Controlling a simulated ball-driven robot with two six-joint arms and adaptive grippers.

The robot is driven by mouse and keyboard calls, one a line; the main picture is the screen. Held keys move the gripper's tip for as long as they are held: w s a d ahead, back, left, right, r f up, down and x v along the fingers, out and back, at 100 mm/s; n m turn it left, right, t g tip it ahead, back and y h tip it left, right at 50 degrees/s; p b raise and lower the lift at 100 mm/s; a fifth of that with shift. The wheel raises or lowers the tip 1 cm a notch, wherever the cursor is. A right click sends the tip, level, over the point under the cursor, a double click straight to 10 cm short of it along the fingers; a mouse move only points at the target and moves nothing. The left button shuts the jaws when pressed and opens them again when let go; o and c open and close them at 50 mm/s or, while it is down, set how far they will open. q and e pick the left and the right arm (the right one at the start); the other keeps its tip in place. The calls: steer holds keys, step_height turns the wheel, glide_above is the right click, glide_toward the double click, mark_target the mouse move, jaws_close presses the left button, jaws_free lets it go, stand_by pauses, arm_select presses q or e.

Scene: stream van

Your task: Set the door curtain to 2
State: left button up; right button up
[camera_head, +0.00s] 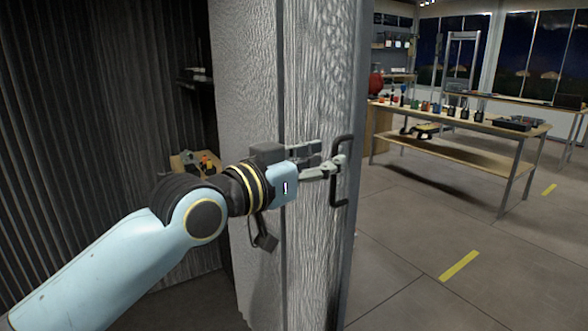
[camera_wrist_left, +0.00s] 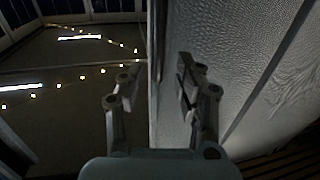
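The door curtain (camera_head: 265,75) is a grey, rippled folding panel that stands upright in the middle of the head view. Its rippled surface also fills the right of the left wrist view (camera_wrist_left: 235,60). A dark bar handle (camera_head: 337,190) is fixed near its right edge. My left gripper (camera_head: 330,160) is at the handle's upper part, in front of the panel. In the left wrist view its fingers (camera_wrist_left: 158,80) are apart, with the panel's edge showing between them. I cannot tell whether they touch the handle. No setting mark shows on the curtain. My right gripper is out of view.
A long workbench (camera_head: 470,125) with several small items stands beyond the curtain at right. Yellow floor marks (camera_head: 459,265) lie on open grey floor there. A dark corrugated wall (camera_head: 90,130) is at left, with small items on a low surface (camera_head: 185,160) behind my arm.

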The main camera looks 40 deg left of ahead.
arm_select(q)
steer(key=s+a, duration=0.1)
steer(key=s, duration=0.7)
steer(key=shift+s+a, duration=0.25)
steer(key=shift+a, duration=0.1)
